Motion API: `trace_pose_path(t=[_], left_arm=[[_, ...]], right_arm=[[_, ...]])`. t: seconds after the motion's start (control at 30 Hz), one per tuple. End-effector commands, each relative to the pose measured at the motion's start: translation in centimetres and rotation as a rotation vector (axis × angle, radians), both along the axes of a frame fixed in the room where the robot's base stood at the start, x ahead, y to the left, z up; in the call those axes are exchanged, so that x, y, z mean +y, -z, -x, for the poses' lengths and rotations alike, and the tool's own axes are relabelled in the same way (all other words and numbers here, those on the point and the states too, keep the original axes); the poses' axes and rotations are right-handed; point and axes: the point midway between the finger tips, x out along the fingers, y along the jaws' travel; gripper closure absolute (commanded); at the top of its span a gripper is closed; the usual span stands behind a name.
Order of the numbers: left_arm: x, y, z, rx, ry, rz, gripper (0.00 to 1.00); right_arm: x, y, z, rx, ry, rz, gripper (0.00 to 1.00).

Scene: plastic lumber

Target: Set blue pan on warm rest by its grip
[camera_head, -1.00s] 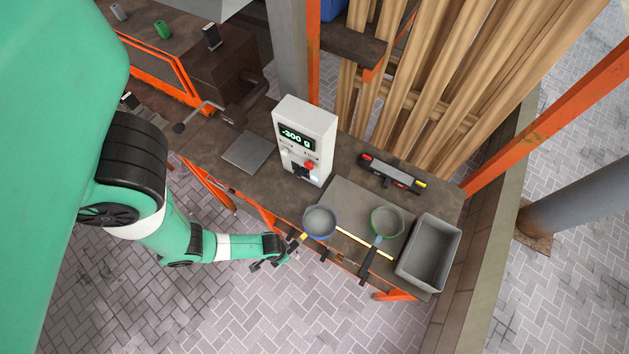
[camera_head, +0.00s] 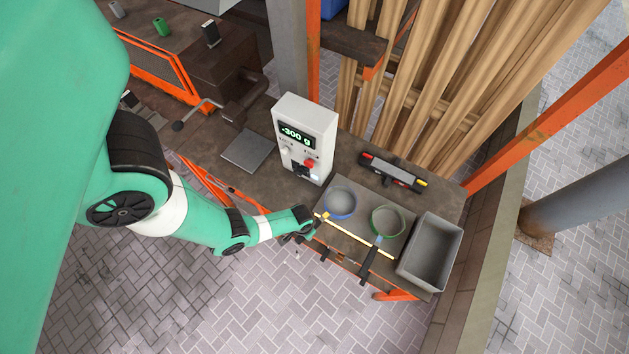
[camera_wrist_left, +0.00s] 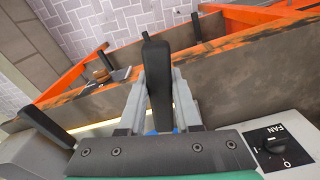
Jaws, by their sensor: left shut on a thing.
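The blue pan (camera_head: 340,203) is over the left part of a grey plate (camera_head: 362,187), inside the yellow strip along its front. I cannot tell whether its base touches the plate. My left gripper (camera_head: 312,226) is at the pan's front left, shut on its black handle. In the left wrist view the handle (camera_wrist_left: 156,75) stands between the jaws (camera_wrist_left: 160,105); the pan bowl is mostly hidden there. A green pan (camera_head: 387,221) sits on the plate just right of the blue one, its handle pointing to the front. No part is labelled as the warm rest.
A grey bin (camera_head: 430,252) is at right, and a level-like tool (camera_head: 391,172) lies behind. A flat grey square (camera_head: 248,150) is at left. The front table edge carries hanging tools.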

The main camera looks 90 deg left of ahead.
Motion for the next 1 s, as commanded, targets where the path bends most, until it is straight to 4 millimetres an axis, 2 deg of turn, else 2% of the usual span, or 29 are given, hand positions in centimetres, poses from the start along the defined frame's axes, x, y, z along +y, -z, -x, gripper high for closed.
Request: trace_pose_path(t=[0.3, 0.37, 0.5, 0.9, 0.93, 1.0], left_arm=[[2.4, 0.5, -2.9, -0.004, 0.0, -0.002, 1.0], [2.3, 1.6, -2.7, -0.001, 0.001, -0.001, 1.0], [2.2, 2.5, -2.7, -0.001, 0.001, -0.001, 1.0], [2.2, 2.7, -2.6, -0.001, 0.001, -0.001, 1.0], [2.2, 2.7, -2.6, -0.001, 0.001, -0.001, 0.64], [2.2, 2.7, -2.6, -0.001, 0.001, -0.001, 0.52]], right_arm=[[0.0, 2.0, 0.0, 0.0, 0.0, 0.0, 1.0], [0.0, 3.0, 0.0, 0.0, 0.0, 0.0, 1.0], [0.0, 3.8, 0.0, 0.0, 0.0, 0.0, 1.0], [0.0, 4.0, 0.0, 0.0, 0.0, 0.0, 1.0], [0.0, 4.0, 0.0, 0.0, 0.0, 0.0, 1.0], [0.0, 4.0, 0.0, 0.0, 0.0, 0.0, 1.0]])
